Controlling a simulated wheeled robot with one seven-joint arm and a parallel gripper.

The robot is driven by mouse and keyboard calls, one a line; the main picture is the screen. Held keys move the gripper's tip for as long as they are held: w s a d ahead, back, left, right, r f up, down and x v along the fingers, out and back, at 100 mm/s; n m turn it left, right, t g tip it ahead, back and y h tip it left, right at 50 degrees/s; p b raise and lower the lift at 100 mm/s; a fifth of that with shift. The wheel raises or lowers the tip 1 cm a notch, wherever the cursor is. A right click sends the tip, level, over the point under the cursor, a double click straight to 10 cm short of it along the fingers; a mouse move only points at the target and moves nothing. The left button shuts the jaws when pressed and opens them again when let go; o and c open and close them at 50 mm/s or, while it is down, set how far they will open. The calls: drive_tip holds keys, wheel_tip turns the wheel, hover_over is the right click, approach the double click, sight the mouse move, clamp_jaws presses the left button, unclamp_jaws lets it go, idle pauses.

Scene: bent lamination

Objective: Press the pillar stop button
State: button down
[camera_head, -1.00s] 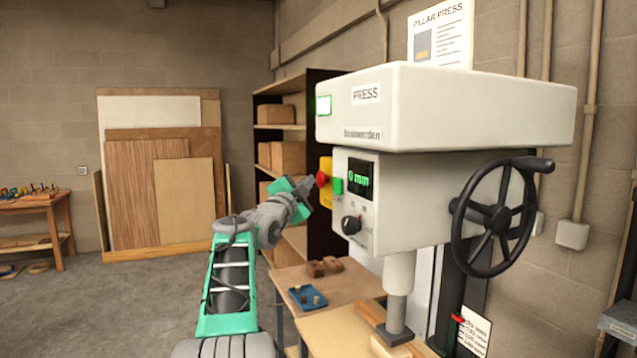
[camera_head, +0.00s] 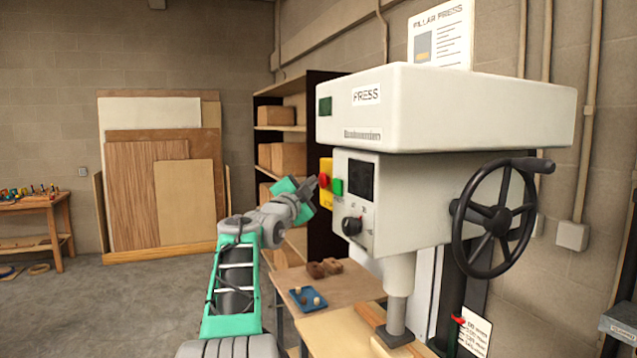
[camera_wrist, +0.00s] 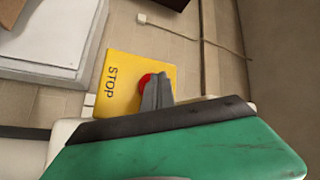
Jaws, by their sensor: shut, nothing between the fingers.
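The red stop button (camera_head: 323,181) sits on a yellow plate (camera_head: 327,200) at the left side of the white press head (camera_head: 430,105). In the wrist view the yellow plate (camera_wrist: 117,72) reads STOP, and the red button (camera_wrist: 146,80) is partly hidden behind my fingers. My gripper (camera_head: 314,182) is shut and empty, its fingertips at the button and seemingly touching it.
A green button (camera_head: 338,187) and a black knob (camera_head: 351,226) are just right of the stop button. A black handwheel (camera_head: 495,212) juts out at the right. A wooden table (camera_head: 335,283) with a blue tray (camera_head: 307,299) stands below. A shelf (camera_head: 327,85) stands behind.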

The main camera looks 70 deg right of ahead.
drive_tip(key=shift+s+d, duration=0.1)
drive_tip(key=shift+s, duration=0.05)
idle(0.3)
drive_tip(key=shift+w+a+b, duration=0.6)
drive_tip(key=shift+w+a, duration=0.1)
drive_tip(key=shift+w+a+b, duration=0.95)
drive_tip(key=shift+w+a, duration=0.8)
drive_tip(key=shift+w, duration=0.05)
